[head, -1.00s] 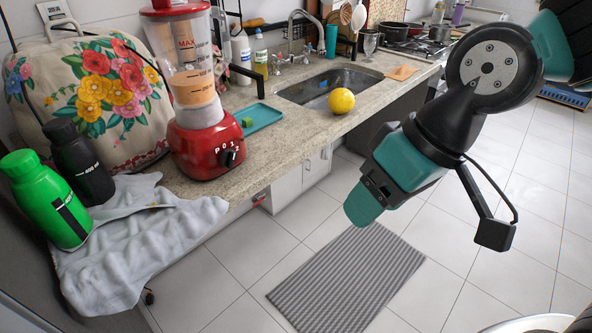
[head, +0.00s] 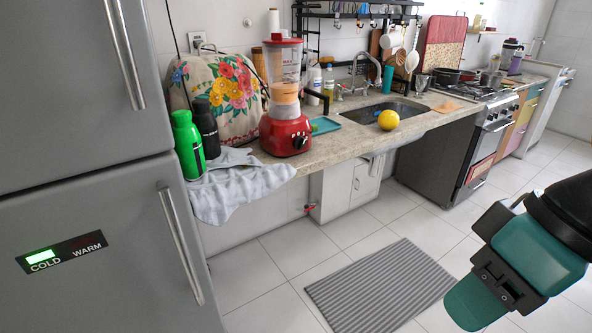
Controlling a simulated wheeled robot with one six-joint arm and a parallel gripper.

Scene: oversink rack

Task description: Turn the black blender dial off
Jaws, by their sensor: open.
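The blender stands upright on the counter in the head view, with a red base (head: 276,134) and a clear jar (head: 285,68) part filled with orange liquid. Its black dial (head: 299,142) is a small dark spot on the front of the base, too small to tell where it points. My gripper (head: 470,304) is at the lower right, over the floor, far from the blender and touching nothing. It is open and empty, and one teal finger hides most of the other.
A fridge (head: 100,220) fills the left side. A green bottle (head: 188,145), a black bottle (head: 207,128) and a grey cloth (head: 240,188) are left of the blender. A teal tray (head: 325,126) and a lemon (head: 388,120) are right of it. The floor around the striped mat (head: 380,285) is clear.

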